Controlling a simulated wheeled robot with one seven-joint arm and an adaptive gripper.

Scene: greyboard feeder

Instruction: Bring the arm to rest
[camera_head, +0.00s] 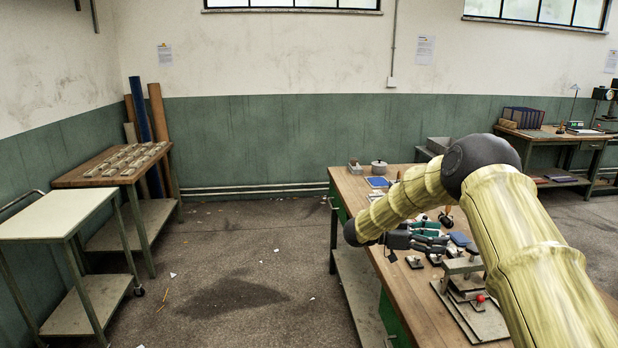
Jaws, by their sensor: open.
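My arm, in yellowish streaked covers with black joints, reaches from the lower right corner of the head view up to a bent elbow and back down to the left. Its wrist hangs over the left part of the wooden workbench (416,306). My gripper (436,241), dark with teal parts, points to the right from the wrist, above the bench top. It is open, and I see nothing held in it. Its outline blends with the small items behind it, so the exact gap to the bench is hard to tell.
A round pot (379,167) and blue pad (378,182) sit at the bench's far end. A cart (58,217) and side table (90,178) stand left; the floor between is open.

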